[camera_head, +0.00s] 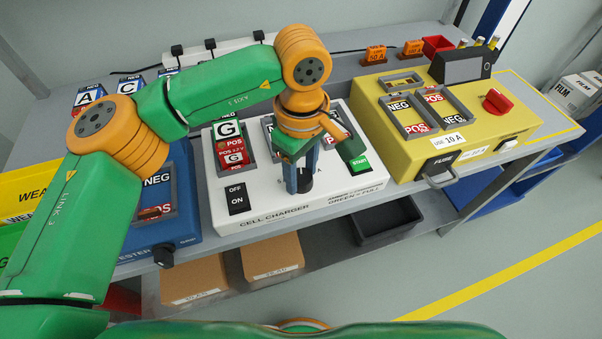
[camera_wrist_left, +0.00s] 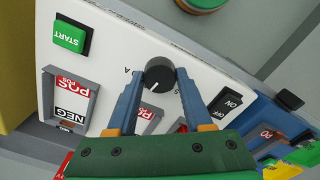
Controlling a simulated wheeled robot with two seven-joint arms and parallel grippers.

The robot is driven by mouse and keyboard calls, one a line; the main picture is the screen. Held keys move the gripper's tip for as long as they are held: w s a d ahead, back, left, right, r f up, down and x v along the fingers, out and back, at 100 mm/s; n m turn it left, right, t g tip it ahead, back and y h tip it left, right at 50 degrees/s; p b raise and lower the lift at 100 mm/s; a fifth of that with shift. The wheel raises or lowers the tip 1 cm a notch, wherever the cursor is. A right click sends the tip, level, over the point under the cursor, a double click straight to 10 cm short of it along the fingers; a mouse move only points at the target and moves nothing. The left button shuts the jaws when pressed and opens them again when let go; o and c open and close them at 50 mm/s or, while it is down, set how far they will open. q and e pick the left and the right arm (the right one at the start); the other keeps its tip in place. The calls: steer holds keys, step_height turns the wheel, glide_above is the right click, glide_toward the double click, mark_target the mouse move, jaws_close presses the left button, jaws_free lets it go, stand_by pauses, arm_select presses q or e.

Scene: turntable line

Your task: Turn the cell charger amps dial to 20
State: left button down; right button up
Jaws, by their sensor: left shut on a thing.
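The cell charger (camera_head: 275,210) is a white sloped box in the middle of the bench in the head view. Its amps dial (camera_wrist_left: 158,73) is a round black knob with a short white mark, which points toward the lower edge of the wrist view. My left gripper (camera_head: 304,188) reaches down to the charger from above. Its two blue fingers (camera_wrist_left: 159,80) stand on either side of the dial and are shut on it. The dial's scale numbers are hidden or too small to read. My right gripper is not in view.
On the charger are a green START button (camera_head: 360,163), an OFF/ON switch (camera_head: 237,198) and a bay with a G cell (camera_head: 230,140). A yellow fuse box (camera_head: 440,150) stands at the right, a blue tester (camera_head: 180,220) at the left. A dark bin (camera_head: 385,225) sits below.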

mark_target(302, 176)
arm_select(q)
steer(key=m, duration=0.4)
steer(key=shift+m, duration=0.3)
steer(key=m, duration=0.4)
steer(key=shift+f+m+b, duration=0.1)
steer(key=shift+m+b, duration=0.2)
steer(key=shift+c, duration=1.5)
jaws_free()
step_height(302, 176, up, 7)
steer(key=shift+r, duration=0.1)
